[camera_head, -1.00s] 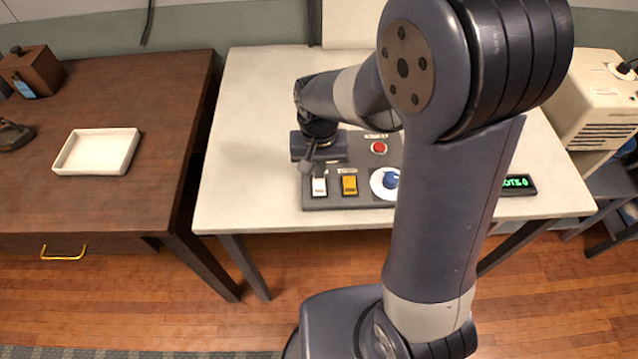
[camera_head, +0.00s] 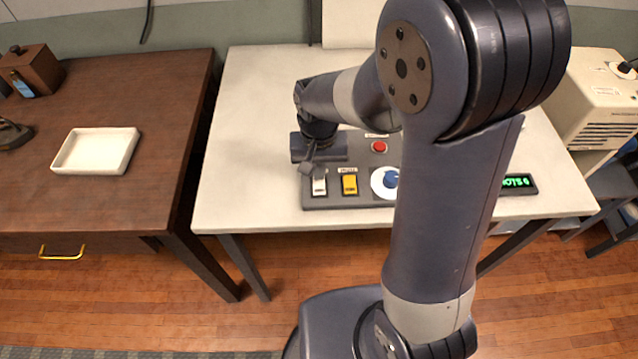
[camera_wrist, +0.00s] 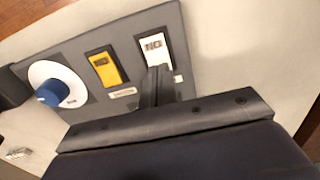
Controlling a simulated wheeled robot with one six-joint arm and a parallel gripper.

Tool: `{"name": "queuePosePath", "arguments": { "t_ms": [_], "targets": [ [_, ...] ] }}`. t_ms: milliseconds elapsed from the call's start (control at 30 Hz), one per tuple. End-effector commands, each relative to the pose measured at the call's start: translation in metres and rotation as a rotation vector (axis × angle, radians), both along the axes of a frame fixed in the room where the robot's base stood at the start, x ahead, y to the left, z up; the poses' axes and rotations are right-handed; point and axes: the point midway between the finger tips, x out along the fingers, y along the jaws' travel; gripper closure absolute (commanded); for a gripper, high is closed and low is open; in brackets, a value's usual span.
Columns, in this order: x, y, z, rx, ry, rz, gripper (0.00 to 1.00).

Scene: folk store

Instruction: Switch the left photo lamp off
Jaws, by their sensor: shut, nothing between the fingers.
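A dark grey control panel (camera_head: 335,202) lies on the pale table. A white rocker switch (camera_head: 319,186) is at its left end, with a yellow rocker switch (camera_head: 349,185) just right of it. My gripper (camera_head: 309,170) is shut and empty, pointing down at the upper part of the white switch. In the wrist view, the shut fingertips (camera_wrist: 158,72) are at the label-side end of the white switch (camera_wrist: 153,44); whether they touch it I cannot tell. The yellow switch (camera_wrist: 106,68) is beside them, clear of the fingers. No photo lamp is recognisable in view.
A red button (camera_head: 379,147) and a blue knob (camera_head: 391,179) on a white dial are further right on the panel. A green-lit display (camera_head: 518,182) stands at the table's right, partly hidden by my arm. The table (camera_head: 245,150) left of the panel is bare.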

Motion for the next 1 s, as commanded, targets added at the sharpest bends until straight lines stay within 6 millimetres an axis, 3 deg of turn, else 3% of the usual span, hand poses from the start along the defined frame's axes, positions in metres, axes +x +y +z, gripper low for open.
{"name": "queuePosePath", "arguments": {
  "t_ms": [667,1000],
  "targets": [
    [0.000,0.000,-0.011,0.000,0.000,0.000,1.00],
    [0.000,0.000,0.006,0.000,0.000,0.000,1.00]
  ]
}}
